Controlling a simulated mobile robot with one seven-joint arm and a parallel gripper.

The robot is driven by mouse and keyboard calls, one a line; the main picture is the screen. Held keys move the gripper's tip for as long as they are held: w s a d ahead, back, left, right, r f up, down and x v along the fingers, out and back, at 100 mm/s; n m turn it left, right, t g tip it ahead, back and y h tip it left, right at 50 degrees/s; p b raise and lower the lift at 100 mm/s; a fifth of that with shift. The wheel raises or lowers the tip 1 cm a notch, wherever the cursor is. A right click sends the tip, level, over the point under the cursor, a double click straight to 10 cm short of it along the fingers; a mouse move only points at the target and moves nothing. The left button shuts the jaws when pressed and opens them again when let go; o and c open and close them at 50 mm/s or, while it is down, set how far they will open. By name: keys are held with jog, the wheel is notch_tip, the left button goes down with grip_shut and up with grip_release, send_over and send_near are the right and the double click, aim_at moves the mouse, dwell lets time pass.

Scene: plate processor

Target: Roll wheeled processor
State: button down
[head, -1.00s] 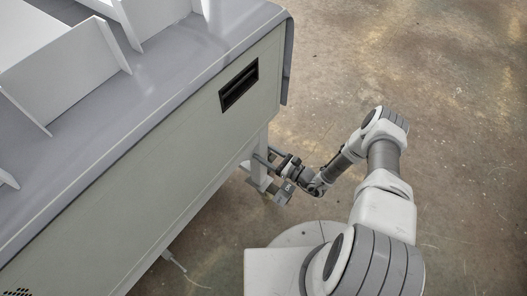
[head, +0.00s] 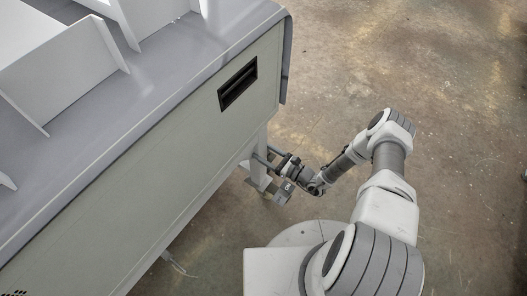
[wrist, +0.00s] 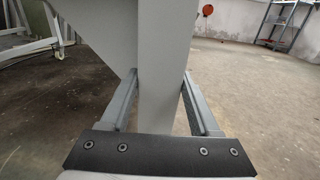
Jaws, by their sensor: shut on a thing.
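The wheeled processor (head: 150,160) is a large grey-green cabinet with a grey top and white upright panels. It fills the left of the head view. A black recessed slot (head: 238,84) is in its side panel near the right end. My gripper (head: 264,154) is at the leg (head: 258,170) below that end. In the wrist view my gripper's two fingers (wrist: 155,100) stand on both sides of the leg (wrist: 158,60) and are shut on it. The wheel under this leg is hidden. A small foot or caster part (head: 176,264) shows under the near edge.
Bare concrete floor (head: 420,60) lies open to the right of the processor. In the wrist view a metal shelf rack (wrist: 285,25) and a red round object (wrist: 207,11) are at the far wall. White frame legs (wrist: 35,25) stand at the upper left.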

jog(key=shift+f, duration=0.15)
jog(key=shift+c, duration=0.6)
grip_release()
jog(key=shift+a, duration=0.1)
jog(key=shift+d, duration=0.2)
jog(key=p+v, duration=0.3)
jog(key=v, duration=1.4)
jog(key=shift+p, duration=0.3)
jog(key=shift+s, duration=0.1)
